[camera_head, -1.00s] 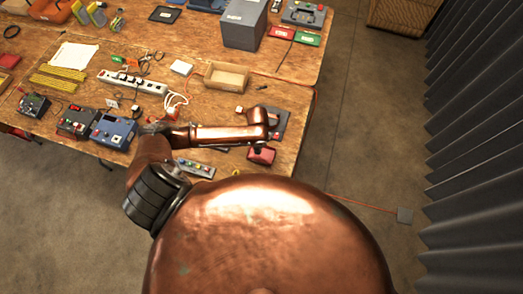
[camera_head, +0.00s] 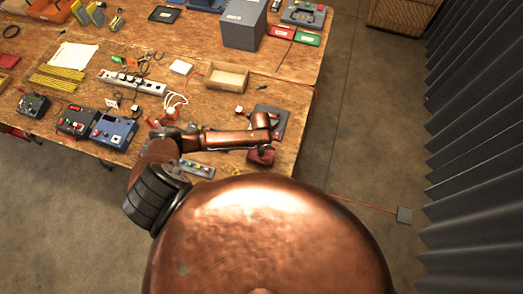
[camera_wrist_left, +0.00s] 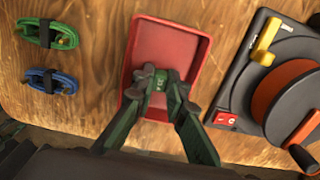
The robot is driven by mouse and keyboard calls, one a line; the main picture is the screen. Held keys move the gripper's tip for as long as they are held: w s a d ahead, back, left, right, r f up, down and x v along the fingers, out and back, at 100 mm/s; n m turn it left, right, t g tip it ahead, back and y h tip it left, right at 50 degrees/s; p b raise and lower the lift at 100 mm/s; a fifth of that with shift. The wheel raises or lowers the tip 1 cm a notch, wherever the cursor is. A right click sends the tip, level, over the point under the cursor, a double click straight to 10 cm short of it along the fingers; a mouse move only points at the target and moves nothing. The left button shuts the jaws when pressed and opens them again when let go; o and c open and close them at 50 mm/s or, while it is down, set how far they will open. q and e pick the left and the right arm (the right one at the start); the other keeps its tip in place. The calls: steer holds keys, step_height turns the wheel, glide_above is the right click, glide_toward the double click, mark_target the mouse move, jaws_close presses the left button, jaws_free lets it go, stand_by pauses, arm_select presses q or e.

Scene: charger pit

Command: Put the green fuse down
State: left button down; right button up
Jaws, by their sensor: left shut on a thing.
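In the left wrist view my left gripper (camera_wrist_left: 161,82) is shut on the green fuse (camera_wrist_left: 158,98), a small green piece with a pale label. The fuse shows between the fingertips, over the red tray (camera_wrist_left: 171,42). I cannot tell whether the fuse touches the tray floor. In the head view the red tray (camera_head: 262,157) is at the table's near right edge, partly covered by my left arm. The left fingers and the fuse cannot be made out there. My right gripper is not in view.
Right of the tray in the wrist view is a dark device (camera_wrist_left: 236,92) with an orange reel (camera_wrist_left: 284,95) and yellow handle. Left are a green cable coil (camera_wrist_left: 47,33) and a blue one (camera_wrist_left: 50,80). A wooden box (camera_head: 227,76) stands further back.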

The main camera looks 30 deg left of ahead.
arm_select(q)
steer(key=shift+f, duration=0.35)
steer(key=c, duration=1.9)
jaws_free()
steer(key=shift+c, duration=0.2)
step_height(320, 180, up, 13)
steer(key=shift+r, duration=0.15)
